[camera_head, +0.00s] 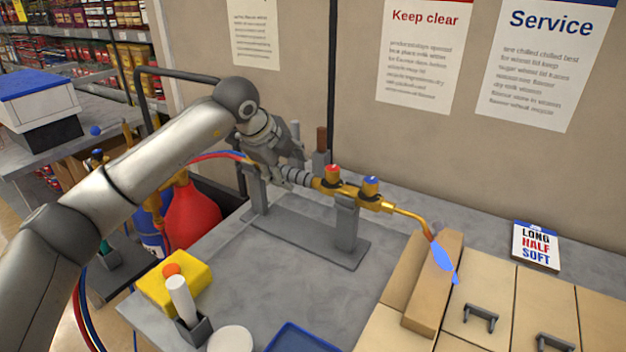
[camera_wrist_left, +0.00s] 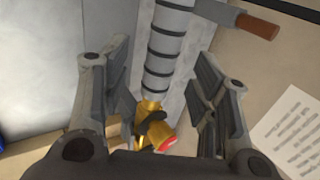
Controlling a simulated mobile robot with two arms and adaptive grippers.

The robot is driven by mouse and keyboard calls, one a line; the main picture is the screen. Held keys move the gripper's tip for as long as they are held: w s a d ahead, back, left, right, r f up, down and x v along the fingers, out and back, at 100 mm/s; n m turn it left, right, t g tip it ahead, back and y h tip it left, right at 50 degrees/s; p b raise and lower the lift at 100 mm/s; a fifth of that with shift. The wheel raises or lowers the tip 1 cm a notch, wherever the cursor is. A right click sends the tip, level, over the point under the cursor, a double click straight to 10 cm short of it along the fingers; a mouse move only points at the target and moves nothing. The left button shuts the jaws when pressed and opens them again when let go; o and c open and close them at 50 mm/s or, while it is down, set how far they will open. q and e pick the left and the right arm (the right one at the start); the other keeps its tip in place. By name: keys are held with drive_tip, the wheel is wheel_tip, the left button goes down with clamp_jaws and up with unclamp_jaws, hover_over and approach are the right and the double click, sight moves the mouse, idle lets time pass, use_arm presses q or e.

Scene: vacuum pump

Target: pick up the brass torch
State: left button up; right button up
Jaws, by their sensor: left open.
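The brass torch (camera_head: 345,188) lies across a grey stand (camera_head: 345,230), with a red and a blue valve knob and a blue flame at its bent tip. Its ribbed grey handle (camera_head: 297,177) runs toward my left gripper (camera_head: 275,145). In the left wrist view the ribbed handle (camera_wrist_left: 172,45) lies between the fingers of my open left gripper (camera_wrist_left: 160,100), and the brass valve part (camera_wrist_left: 152,125) shows lower down. I cannot tell whether the fingers touch the handle. My right gripper is not in view.
The flame points at a wooden block (camera_head: 435,285) on light tiles with dark handles. A yellow sponge-like block (camera_head: 175,283), a white stick in a small holder (camera_head: 182,300) and a blue tray (camera_head: 300,340) are at the front. Hoses (camera_head: 215,156) run left of the stand.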

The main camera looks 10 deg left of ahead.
sight(296, 171)
use_arm(q)
drive_tip(key=p+x, duration=0.1)
drive_tip(key=x, duration=0.1)
drive_tip(key=d+p+x, duration=0.1)
drive_tip(key=x, duration=0.1)
drive_tip(key=shift+w+f, duration=0.2)
drive_tip(key=shift+f, duration=0.2)
drive_tip(key=c, duration=1.1)
drive_tip(key=shift+r, duration=0.2)
clamp_jaws()
drive_tip(key=shift+w+r, duration=0.1)
drive_tip(key=shift+r, duration=0.05)
